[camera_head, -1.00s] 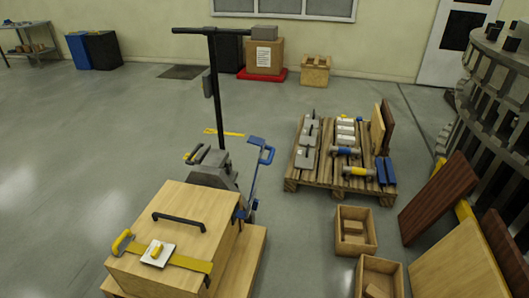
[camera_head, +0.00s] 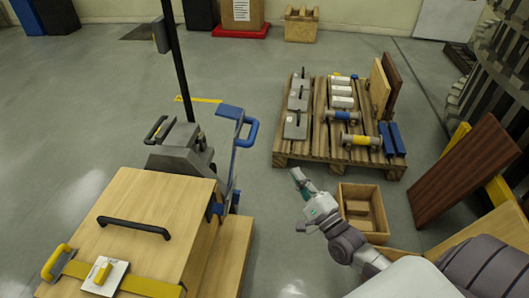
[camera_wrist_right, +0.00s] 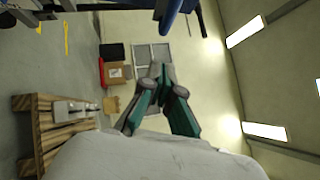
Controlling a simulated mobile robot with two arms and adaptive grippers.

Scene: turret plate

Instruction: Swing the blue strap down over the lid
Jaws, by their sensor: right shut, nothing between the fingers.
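The blue strap (camera_head: 235,150) stands upright at the right side of the wooden box, with a blue loop handle at its top. The box's lid (camera_head: 140,205) has a black handle (camera_head: 133,228) and a yellow strap (camera_head: 140,284) lying across its near part. My right gripper (camera_head: 296,176) is right of the blue strap, apart from it, over the floor near the pallet. In the right wrist view the fingers (camera_wrist_right: 158,72) meet at their tips, shut and empty, with a blue part (camera_wrist_right: 170,12) at the top edge. My left gripper is not in view.
A pallet (camera_head: 300,160) with grey blocks and cylinders stands behind my right gripper. An open wooden crate (camera_head: 362,192) is beside my right arm. A dark brown board (camera_head: 465,170) leans at the right. A black post (camera_head: 174,60) rises behind the box. Floor at left is clear.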

